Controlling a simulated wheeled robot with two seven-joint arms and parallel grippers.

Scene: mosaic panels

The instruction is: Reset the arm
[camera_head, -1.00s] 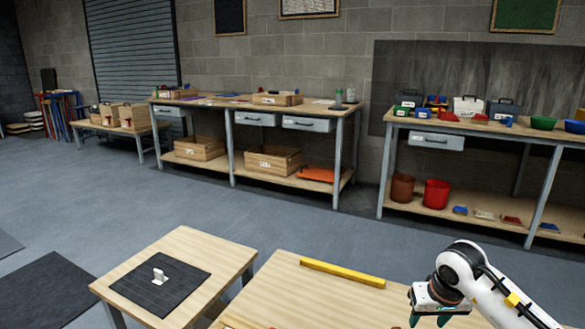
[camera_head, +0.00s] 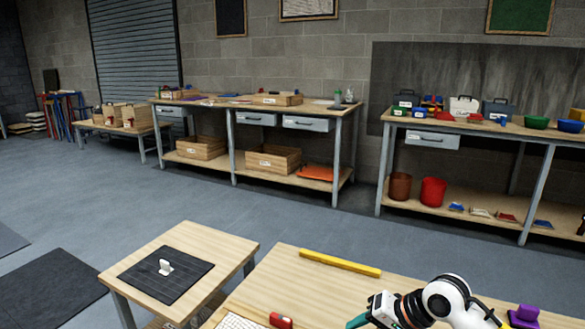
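My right arm comes in at the bottom right of the head view, over the near wooden table (camera_head: 283,270). My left gripper is not in view.
A yellow bar (camera_head: 340,263) lies along the table's far edge. A red object (camera_head: 281,321), a white grid sheet (camera_head: 237,322) and a purple object (camera_head: 524,316) are near the bottom edge. A small side table holds a black mat (camera_head: 150,279) with a white piece (camera_head: 165,267).

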